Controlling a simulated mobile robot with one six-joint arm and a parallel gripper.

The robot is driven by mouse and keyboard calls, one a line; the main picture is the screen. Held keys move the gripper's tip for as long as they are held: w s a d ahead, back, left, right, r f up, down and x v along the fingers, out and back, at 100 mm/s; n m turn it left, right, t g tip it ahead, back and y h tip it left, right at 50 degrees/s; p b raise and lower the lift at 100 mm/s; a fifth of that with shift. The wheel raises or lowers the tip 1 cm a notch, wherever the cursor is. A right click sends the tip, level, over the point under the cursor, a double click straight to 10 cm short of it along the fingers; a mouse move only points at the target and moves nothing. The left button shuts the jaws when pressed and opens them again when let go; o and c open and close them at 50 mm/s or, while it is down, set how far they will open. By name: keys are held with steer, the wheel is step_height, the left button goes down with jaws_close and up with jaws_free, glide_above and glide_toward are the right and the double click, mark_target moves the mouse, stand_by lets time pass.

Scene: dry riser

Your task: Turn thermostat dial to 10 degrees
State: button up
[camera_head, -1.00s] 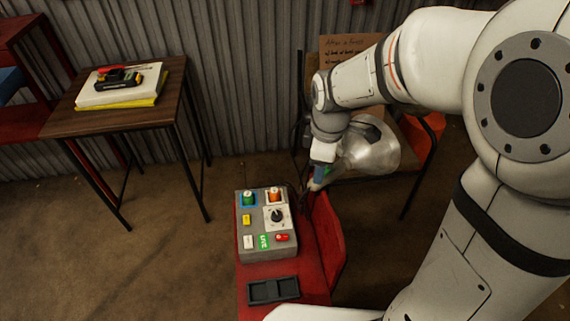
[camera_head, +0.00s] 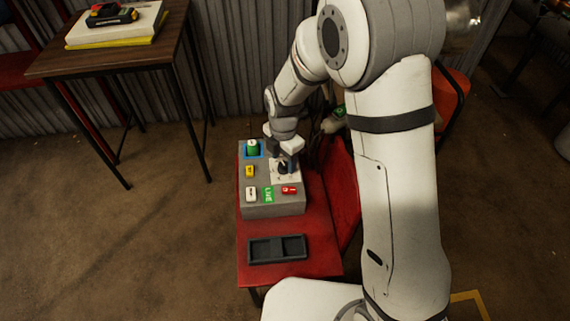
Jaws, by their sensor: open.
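The thermostat dial (camera_head: 283,168) is a dark round knob on a white plate (camera_head: 291,179) on the top face of a grey control box (camera_head: 273,210). The box stands on a red bench (camera_head: 313,266). My gripper (camera_head: 285,157) is over the dial, pointing down, and covers most of it and the upper right of the box. The jaws are open. I cannot tell whether the fingers are around the dial or just above it. The dial's pointer and degree marks are hidden or too small to read.
Near the dial are a green knob (camera_head: 252,147), a yellow switch (camera_head: 250,171), a white switch (camera_head: 251,194), a green label (camera_head: 268,194) and a red control (camera_head: 289,190). A black tray (camera_head: 277,249) lies in front. A wooden side table (camera_head: 110,58) stands at the back left. Open floor lies left.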

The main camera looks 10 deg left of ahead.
steer(key=shift+f, duration=0.8)
steer(key=shift+c, duration=0.5)
steer(key=c, duration=0.8)
steer(key=shift+d, duration=0.2)
steer(key=shift+c, duration=0.3)
steer(key=shift+a, duration=0.15)
steer(key=shift+r, duration=0.1)
